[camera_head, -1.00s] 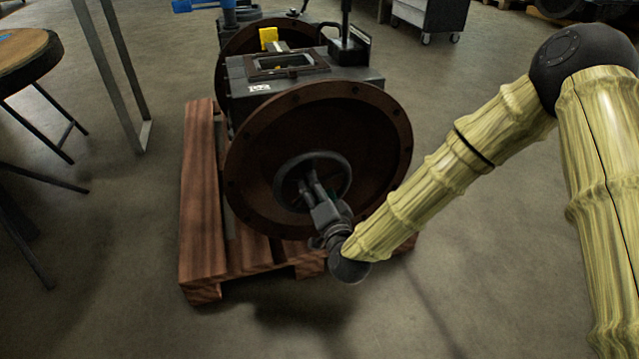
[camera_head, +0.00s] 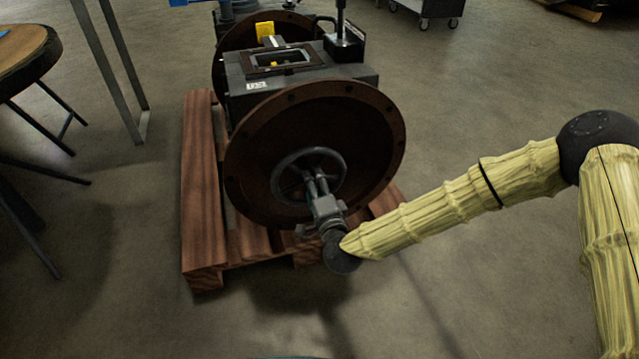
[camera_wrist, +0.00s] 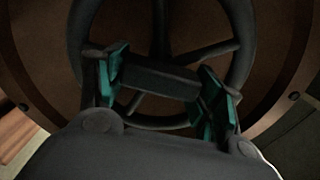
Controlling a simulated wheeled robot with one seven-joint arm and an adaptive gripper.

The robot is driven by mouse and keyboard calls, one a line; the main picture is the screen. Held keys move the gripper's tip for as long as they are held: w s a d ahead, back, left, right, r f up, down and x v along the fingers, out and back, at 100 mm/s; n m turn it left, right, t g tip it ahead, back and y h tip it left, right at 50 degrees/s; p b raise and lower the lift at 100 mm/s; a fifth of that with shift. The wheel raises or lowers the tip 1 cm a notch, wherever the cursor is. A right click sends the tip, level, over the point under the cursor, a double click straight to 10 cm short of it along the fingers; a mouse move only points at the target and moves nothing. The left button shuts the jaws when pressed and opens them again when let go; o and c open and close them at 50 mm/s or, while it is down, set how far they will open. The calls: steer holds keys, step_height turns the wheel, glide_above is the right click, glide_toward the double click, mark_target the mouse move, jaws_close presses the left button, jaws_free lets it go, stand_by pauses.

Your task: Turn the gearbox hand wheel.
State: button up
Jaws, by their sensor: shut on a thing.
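The gearbox hand wheel (camera_head: 307,151) is a dark, spoked ring in front of the large round brown flange (camera_head: 370,130). In the wrist view, the wheel's rim (camera_wrist: 243,45) and spokes fill the upper middle. My gripper (camera_head: 317,188) reaches the wheel from the lower right. Its teal-padded fingers (camera_wrist: 162,82) stand on either side of a dark block-like part (camera_wrist: 160,77) at the wheel and are shut on it. The fingers hide part of the wheel's middle and lower rim in the head view.
The grey gearbox housing (camera_head: 300,78) rests on a reddish wooden pallet (camera_head: 200,180). A round-topped stool (camera_head: 22,48) and a metal leg frame (camera_head: 115,75) stand at the left. A wheeled cart (camera_head: 425,8) is at the back. The floor at right is open.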

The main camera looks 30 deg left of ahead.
steer(key=shift+w+a+r, duration=0.15)
steer(key=shift+a+r, duration=0.1)
steer(key=shift+r, duration=0.1)
steer(key=o, duration=1.4)
steer(key=shift+a+f, duration=0.15)
steer(key=shift+o, duration=0.2)
steer(key=shift+d, duration=0.2)
steer(key=shift+f, duration=0.15)
steer(key=shift+d, duration=0.15)
steer(key=v, duration=1.2)
